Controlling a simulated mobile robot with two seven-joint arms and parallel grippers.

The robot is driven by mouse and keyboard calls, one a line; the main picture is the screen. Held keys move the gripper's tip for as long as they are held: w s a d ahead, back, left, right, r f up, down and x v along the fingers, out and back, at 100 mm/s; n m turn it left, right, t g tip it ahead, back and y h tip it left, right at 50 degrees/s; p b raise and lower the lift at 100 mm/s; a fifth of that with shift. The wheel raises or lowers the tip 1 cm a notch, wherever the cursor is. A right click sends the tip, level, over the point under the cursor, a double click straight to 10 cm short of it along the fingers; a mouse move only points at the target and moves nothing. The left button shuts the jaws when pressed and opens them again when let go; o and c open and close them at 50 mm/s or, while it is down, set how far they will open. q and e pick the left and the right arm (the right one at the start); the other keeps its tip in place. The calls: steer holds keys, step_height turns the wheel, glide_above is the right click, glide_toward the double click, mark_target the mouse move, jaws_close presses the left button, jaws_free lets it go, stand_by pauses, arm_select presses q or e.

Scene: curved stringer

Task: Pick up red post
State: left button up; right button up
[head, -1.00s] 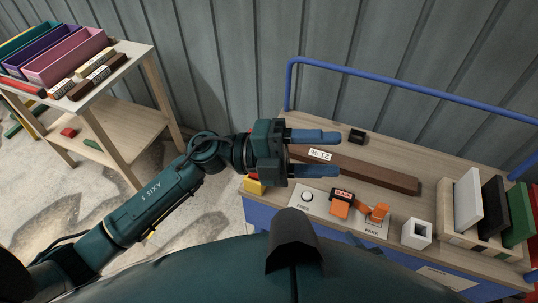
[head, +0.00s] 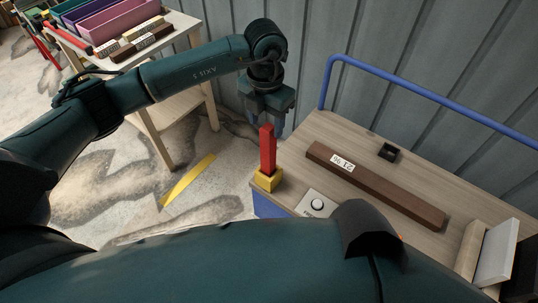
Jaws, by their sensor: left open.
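The red post (head: 268,152) stands upright in a yellow base (head: 268,180) at the left end of the blue-railed cart's wooden top. My left gripper (head: 268,124) is just behind and above the post, pointing down, with its fingers partly hidden by the post. It is open and I see nothing held in it. I cannot tell whether a finger touches the post. My right gripper is not in view.
A brown bar (head: 375,185) with a white label lies along the cart top. A small black block (head: 388,152) is behind it, and a white plate with a round knob (head: 317,206) in front. A wooden side table (head: 172,30) with bins stands at left.

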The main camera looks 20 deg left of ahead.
mark_target(268, 140)
arm_select(q)
steer(key=f, duration=0.7)
steer(key=shift+w+d+f+p, duration=0.2)
steer(key=shift+w+p, duration=0.05)
steer(key=shift+p, duration=0.15)
steer(key=shift+c, duration=0.2)
jaws_close()
